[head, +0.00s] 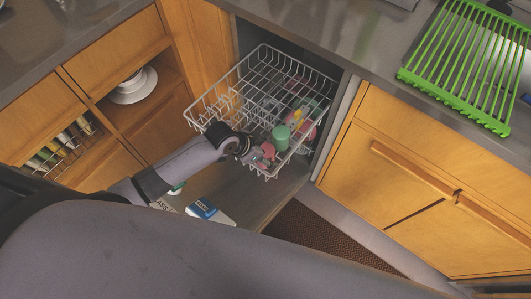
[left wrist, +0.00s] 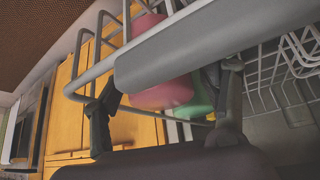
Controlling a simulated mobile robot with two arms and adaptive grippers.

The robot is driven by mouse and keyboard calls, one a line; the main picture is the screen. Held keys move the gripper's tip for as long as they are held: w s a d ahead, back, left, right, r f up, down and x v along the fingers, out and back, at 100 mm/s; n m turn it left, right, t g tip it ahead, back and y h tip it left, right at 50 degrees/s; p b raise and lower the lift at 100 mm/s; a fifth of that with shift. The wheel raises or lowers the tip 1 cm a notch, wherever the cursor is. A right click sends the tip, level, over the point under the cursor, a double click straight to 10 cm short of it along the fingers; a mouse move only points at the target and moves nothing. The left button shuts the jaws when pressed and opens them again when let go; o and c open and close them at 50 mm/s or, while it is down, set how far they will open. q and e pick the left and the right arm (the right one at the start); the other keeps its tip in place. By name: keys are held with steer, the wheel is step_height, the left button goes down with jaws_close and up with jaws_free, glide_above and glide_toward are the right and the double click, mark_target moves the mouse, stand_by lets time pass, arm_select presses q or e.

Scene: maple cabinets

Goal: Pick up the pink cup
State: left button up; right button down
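A pink cup (head: 267,151) sits at the near corner of the wire dish rack (head: 240,67), beside a green cup (head: 281,134). Another pink item (head: 303,128) lies farther right in the rack. My left gripper (head: 255,153) is at the rack's near edge, right by the pink cup. In the left wrist view my left gripper (left wrist: 170,78) has its two fingers wide apart. The pink cup (left wrist: 163,95) shows between and beyond them, with the green cup (left wrist: 201,97) behind it. I cannot tell whether a finger touches the cup. My right gripper is not in view.
The rack's wire sides (left wrist: 75,70) stand close around the fingers. A blue-and-white box (head: 204,209) lies below the rack. Wooden cabinets with open shelves (head: 150,105) stand at left. A green drying rack (head: 470,62) lies on the counter at right.

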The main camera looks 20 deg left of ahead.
arm_select(q)
steer(key=c, duration=1.2)
